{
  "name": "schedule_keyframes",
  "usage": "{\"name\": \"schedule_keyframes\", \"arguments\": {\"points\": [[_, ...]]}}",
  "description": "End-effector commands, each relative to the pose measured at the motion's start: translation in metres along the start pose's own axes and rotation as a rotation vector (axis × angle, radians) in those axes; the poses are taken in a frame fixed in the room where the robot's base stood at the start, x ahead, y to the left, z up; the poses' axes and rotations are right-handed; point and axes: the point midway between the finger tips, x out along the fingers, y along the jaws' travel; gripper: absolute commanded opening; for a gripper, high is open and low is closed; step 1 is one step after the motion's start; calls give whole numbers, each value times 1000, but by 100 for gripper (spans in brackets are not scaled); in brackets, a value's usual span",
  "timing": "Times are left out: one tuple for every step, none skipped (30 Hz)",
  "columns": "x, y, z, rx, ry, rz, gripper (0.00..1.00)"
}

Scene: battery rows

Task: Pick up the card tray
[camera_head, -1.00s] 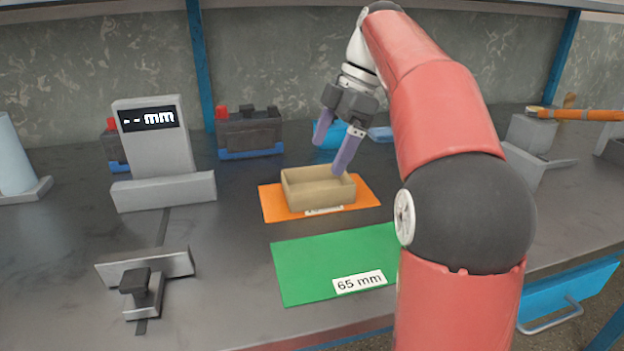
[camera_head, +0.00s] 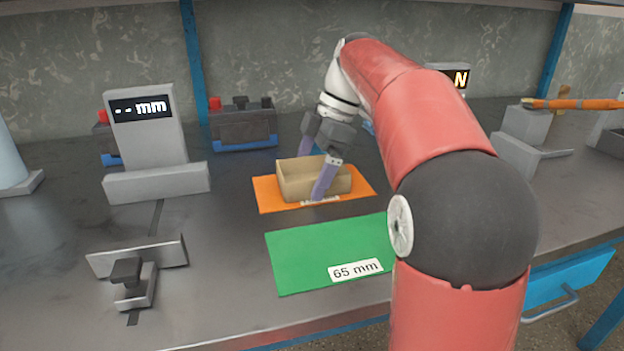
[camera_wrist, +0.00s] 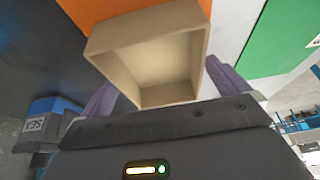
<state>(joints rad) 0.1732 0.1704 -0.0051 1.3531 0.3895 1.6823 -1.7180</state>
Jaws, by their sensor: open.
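The card tray (camera_head: 293,183) is a tan, open-topped box on an orange mat (camera_head: 268,198), and it looks empty. My gripper (camera_head: 313,174) is open and low over the tray. One purple finger is in front of the tray's near side, and the other is at its far side, partly hidden behind it. In the wrist view the tray (camera_wrist: 110,47) lies ahead between the two spread fingers of my gripper (camera_wrist: 162,88). I cannot tell whether either finger touches it.
A green mat (camera_head: 310,255) labelled 65 mm lies in front. A grey gauge (camera_head: 150,150) with a mm display and a sliding stop (camera_head: 132,280) stand at the left. A dark battery (camera_head: 243,128) with a blue base stands behind. A blue drawer (camera_head: 565,285) sticks out at the right.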

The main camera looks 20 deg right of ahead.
Motion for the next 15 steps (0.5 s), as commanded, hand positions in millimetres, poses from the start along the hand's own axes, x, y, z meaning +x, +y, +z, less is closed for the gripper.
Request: {"name": "schedule_keyframes", "arguments": {"points": [[1, 0, 0, 0, 0, 0, 100], [1, 0, 1, 0, 0, 0, 100], [2, 0, 1, 0, 0, 0, 100], [2, 0, 1, 0, 0, 0, 100], [3, 0, 1, 0, 0, 0, 100], [3, 0, 2, 0, 0, 0, 100], [4, 0, 2, 0, 0, 0, 100], [4, 0, 2, 0, 0, 0, 100], [4, 0, 2, 0, 0, 0, 100], [4, 0, 2, 0, 0, 0, 100], [4, 0, 2, 0, 0, 0, 100], [4, 0, 2, 0, 0, 0, 100], [4, 0, 2, 0, 0, 0, 100], [4, 0, 2, 0, 0, 0, 100], [4, 0, 2, 0, 0, 0, 100]]}}
